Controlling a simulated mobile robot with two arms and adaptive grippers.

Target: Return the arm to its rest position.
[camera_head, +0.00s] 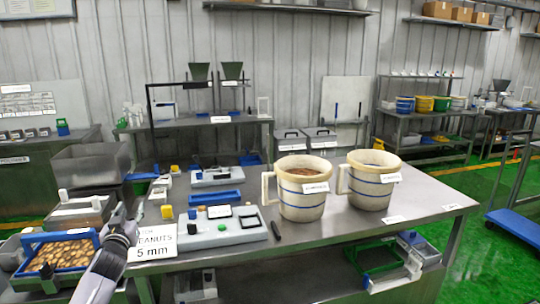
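My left gripper (121,214) shows at the lower left, at the end of a grey arm rising from the bottom edge. It is beside the "PEANUTS 5 mm" sign (152,243) and overlaps its left edge in the picture. Its fingers are small and dark, and I cannot tell whether they are apart or hold anything. My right gripper is not in view.
A blue-rimmed tray of peanuts (62,252) is left of my arm. On the steel table (350,226) stand a control panel (222,233) and two cream buckets (302,190), one with brown contents. The table's right end is mostly clear. A blue cart (515,222) stands at the far right.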

